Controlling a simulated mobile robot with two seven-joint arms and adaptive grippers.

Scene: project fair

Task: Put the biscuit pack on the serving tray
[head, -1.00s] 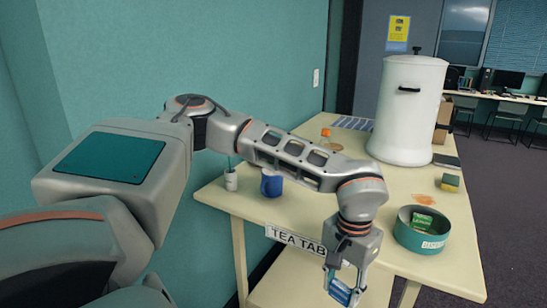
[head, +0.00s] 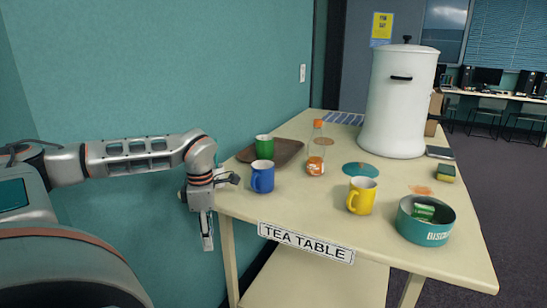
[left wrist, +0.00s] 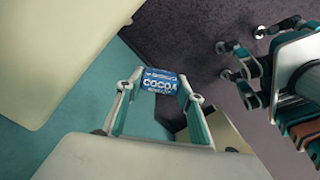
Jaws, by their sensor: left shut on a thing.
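My left gripper (head: 207,243) hangs off the table's left front corner, pointing down. In the left wrist view, the left gripper (left wrist: 160,92) is shut on a blue pack (left wrist: 158,80) lettered COCOA; I cannot read whether it is biscuits. The pack does not show clearly in the head view. The brown serving tray (head: 290,151) lies at the table's left back, with a green mug (head: 264,146) on it.
A blue mug (head: 262,177) stands in front of the tray, a bottle (head: 316,150) to its right.

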